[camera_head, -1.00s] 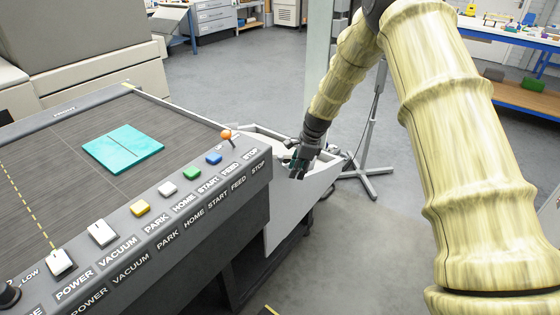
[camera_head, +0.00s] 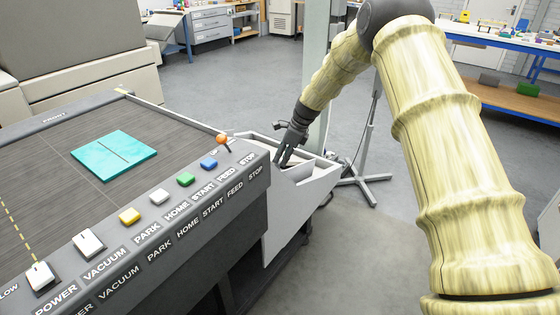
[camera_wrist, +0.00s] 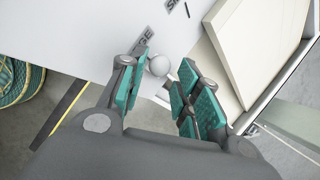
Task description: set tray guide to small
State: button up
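The tray guide's pale grey ball knob (camera_wrist: 159,65) shows in the wrist view on a white surface. It lies between the fingertips of my gripper (camera_wrist: 160,78), which has teal pads. The fingers stand apart, with no clear grip on the knob. Part of a label ending in "GE" (camera_wrist: 144,40) is beside the left finger, and a label starting with "S" (camera_wrist: 171,4) is at the top edge. In the head view my gripper (camera_head: 286,155) points down over the white tray (camera_head: 305,196) at the machine's end; the knob is not discernible there.
The machine's control panel (camera_head: 150,225) has several coloured buttons and an orange ball lever (camera_head: 222,140). A teal square piece (camera_head: 115,153) lies on its bed. A cream board (camera_wrist: 255,45) stands right of the fingers. A grey stand (camera_head: 365,180) is behind the tray.

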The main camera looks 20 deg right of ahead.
jog(key=shift+x, duration=1.2)
